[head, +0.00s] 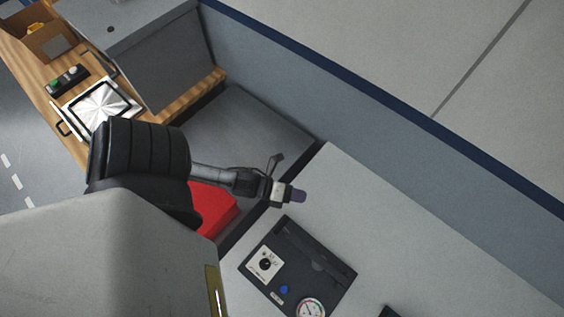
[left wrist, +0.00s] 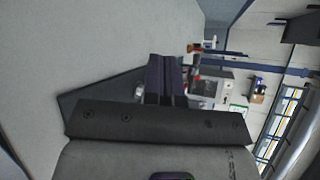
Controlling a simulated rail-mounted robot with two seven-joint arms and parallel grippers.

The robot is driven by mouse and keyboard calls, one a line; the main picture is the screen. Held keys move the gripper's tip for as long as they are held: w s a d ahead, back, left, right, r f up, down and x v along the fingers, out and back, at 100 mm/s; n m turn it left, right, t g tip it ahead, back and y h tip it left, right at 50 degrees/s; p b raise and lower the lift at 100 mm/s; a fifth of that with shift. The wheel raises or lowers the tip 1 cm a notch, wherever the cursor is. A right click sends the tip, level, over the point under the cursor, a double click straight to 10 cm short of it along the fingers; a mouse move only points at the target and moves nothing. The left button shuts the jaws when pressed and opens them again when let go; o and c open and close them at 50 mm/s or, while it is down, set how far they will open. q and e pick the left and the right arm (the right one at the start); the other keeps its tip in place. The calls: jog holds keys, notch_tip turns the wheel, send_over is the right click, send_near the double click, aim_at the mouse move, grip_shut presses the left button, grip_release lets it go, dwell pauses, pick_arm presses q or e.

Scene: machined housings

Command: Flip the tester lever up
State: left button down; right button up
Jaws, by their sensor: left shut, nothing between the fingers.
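The tester (head: 320,258) is a dark flat box on the light grey worktop in the head view. Its face has a white panel with a black knob (head: 265,264), a small blue part (head: 284,289) and a round dial gauge (head: 311,308). I cannot tell for certain which part is the lever. My left gripper (head: 299,196) is shut and empty, above the worktop just beyond the tester's far edge, apart from it. In the left wrist view its purple fingers (left wrist: 166,80) are together, with a dark flat panel (left wrist: 95,95) behind them. My right gripper is not in view.
A red block (head: 212,208) lies beside my left arm. A wooden bench (head: 75,70) at the upper left bears a metal plate (head: 102,103) and a button box (head: 68,80). The worktop (head: 420,235) right of the tester is mostly clear. A low grey wall (head: 330,110) runs behind.

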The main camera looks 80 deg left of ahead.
pick_arm(q)
jog(key=s+a+f+m+h+b, duration=0.1)
jog(key=f+m+h+b, duration=0.1)
jog(key=m, duration=0.2)
jog(key=s+a+f+m+h+b, duration=0.1)
jog(key=f+m+h, duration=0.1)
jog(key=m, duration=0.2)
jog(key=s+a+f+m+h+b, duration=0.1)
jog(key=s+f+m+h+b, duration=0.1)
jog(key=m, duration=0.2)
jog(key=shift+f+b, duration=0.1)
jog(key=shift+b, duration=0.2)
pick_arm(e)
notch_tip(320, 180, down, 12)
jog(key=b, duration=0.4)
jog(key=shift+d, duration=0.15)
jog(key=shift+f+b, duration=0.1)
jog(key=shift+b, duration=0.25)
pick_arm(q)
jog(key=s+a+f+m+g+h, duration=0.1)
jog(key=s+a+m+g+h, duration=0.3)
jog(key=m, duration=0.8)
jog(key=s+h, duration=0.2)
jog(key=shift+a+f+h, duration=0.15)
jog(key=shift+h, duration=0.25)
jog(key=shift+w, duration=0.1)
jog(key=x, duration=0.8)
jog(key=shift+x, duration=1.05)
